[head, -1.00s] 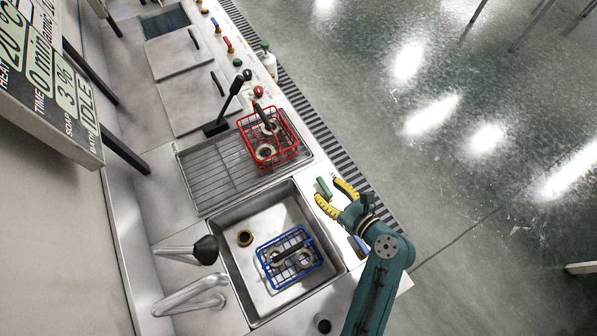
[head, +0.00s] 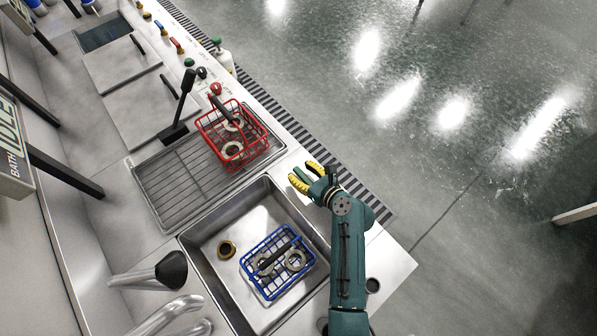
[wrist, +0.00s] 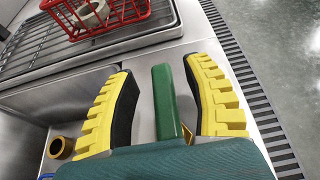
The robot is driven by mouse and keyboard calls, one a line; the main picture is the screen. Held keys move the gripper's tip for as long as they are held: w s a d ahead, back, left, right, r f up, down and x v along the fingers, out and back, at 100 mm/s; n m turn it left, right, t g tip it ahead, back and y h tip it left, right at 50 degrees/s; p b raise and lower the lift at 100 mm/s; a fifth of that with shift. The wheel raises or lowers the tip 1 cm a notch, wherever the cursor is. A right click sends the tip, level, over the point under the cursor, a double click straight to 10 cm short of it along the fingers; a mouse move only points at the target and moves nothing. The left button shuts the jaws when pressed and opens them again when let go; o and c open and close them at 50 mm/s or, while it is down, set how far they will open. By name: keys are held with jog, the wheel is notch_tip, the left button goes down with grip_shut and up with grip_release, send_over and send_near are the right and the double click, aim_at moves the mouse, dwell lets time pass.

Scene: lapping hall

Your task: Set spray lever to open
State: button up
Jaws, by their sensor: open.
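A green bar-shaped handle (wrist: 166,105), which looks like the spray lever, lies over the bare metal counter beside the sink. In the wrist view it sits between the two yellow-and-black fingers of my gripper (wrist: 158,70). The fingers are open with a gap on both sides, and I see no contact. In the head view my gripper (head: 301,173) is at the front corner between sink and drain rack, with the handle (head: 303,175) small between its fingers. The base of the handle and any open or shut marking cannot be made out.
The sink (head: 198,262) holds a blue basket (head: 266,283) and a brass ring (head: 227,249). A red basket (head: 240,160) with rings stands on the drain rack (head: 165,185). A black upright lever (head: 185,95) and a black-headed spout (head: 171,270) rise nearby.

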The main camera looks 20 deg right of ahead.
jog(key=shift+x, duration=0.85)
jog(key=shift+s, duration=0.1)
grip_shut()
jog(key=shift+f, duration=0.1)
